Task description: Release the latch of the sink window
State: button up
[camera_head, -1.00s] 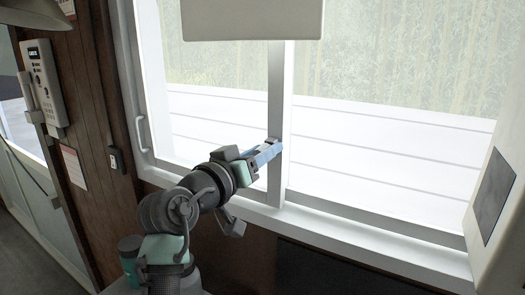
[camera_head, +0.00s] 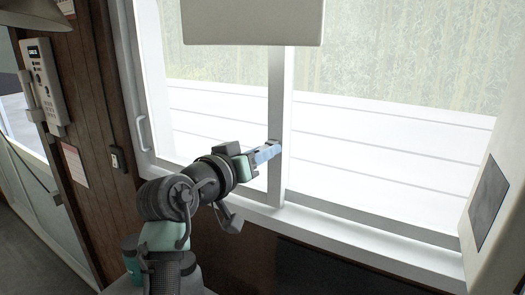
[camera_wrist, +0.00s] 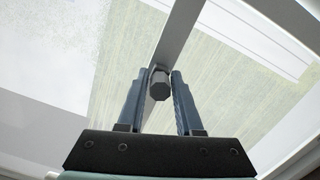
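The latch (camera_wrist: 159,84) is a small dark grey knob on the window's upright frame bar, seen in the wrist view between the fingertips. My gripper (camera_wrist: 160,73) has its two blue fingers apart, one on each side of the knob, with only a narrow gap or none at its sides. In the head view, my gripper (camera_head: 272,150) reaches the middle upright bar (camera_head: 275,103) of the sink window (camera_head: 355,155). The latch is hidden there by the fingers.
A white pull handle (camera_head: 142,133) is on the window's left frame. A light panel (camera_head: 252,22) hangs above my gripper. A pale cabinet (camera_head: 497,220) stands at the right. The sill (camera_head: 385,255) runs below the glass.

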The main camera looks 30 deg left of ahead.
jog(key=shift+o, duration=1.4)
jog(key=s+r+b, duration=0.1)
jog(key=s+b, duration=0.5)
jog(key=s, duration=0.7)
jog(key=shift+d+r, duration=0.2)
